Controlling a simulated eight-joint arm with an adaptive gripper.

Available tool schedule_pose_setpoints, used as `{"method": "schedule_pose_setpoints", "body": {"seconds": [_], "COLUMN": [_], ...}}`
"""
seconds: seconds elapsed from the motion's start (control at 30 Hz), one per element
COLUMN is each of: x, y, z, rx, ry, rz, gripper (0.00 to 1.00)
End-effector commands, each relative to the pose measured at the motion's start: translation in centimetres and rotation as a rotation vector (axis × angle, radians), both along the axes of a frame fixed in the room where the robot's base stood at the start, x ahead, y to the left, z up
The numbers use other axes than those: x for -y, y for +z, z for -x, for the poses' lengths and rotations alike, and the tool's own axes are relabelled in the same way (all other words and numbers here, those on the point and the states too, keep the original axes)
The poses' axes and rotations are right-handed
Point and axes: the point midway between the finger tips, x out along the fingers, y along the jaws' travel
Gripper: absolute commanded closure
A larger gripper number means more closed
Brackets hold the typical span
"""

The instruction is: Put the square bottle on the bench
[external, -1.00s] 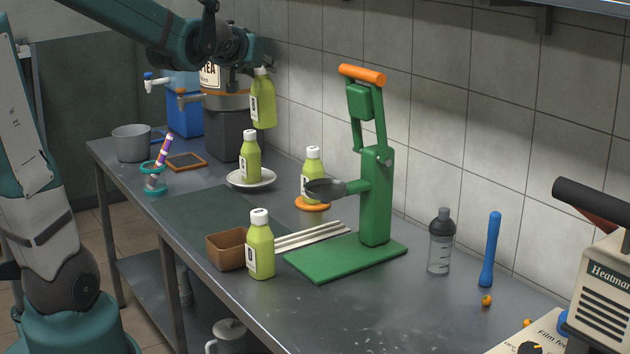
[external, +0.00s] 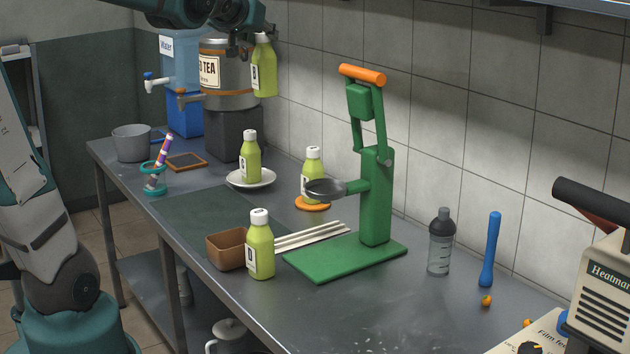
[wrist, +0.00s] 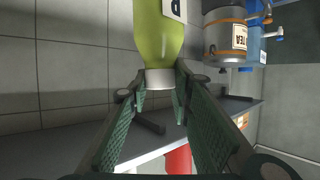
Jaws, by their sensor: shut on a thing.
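My gripper (external: 262,36) is shut on the cap of a yellow-green bottle (external: 264,72) with a label. It holds the bottle upright in the air by the back wall, to the right of the tea urn. In the wrist view, my gripper's pads (wrist: 160,80) close around the pale cap, with the green bottle body (wrist: 160,32) beyond. The held bottle looks flat-sided. The grey metal bench (external: 350,310) is below. Similar bottles stand on a white saucer (external: 252,180), on an orange coaster (external: 313,205), and directly on the bench at the front (external: 260,250).
A green press (external: 376,200) stands mid-bench. The tea urn (external: 230,80) and blue water dispenser (external: 182,100) are at the back left. A brown bowl (external: 226,250) and white sticks (external: 310,236) lie near the front bottle. A dark mat (external: 205,215) has free room.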

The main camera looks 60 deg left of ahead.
Motion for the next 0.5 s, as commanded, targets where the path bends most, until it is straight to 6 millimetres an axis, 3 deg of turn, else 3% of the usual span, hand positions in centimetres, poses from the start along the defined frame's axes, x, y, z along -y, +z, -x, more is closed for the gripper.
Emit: {"method": "schedule_pose_setpoints", "body": {"seconds": [0.27, 0.5], "x": [2.3, 5.5], "y": [-1.8, -3.9], "z": [-0.4, -0.9], "rx": [-0.001, -0.002], "ry": [-0.047, -0.121], "rz": [-0.002, -0.004], "gripper": [1.00, 1.00]}}
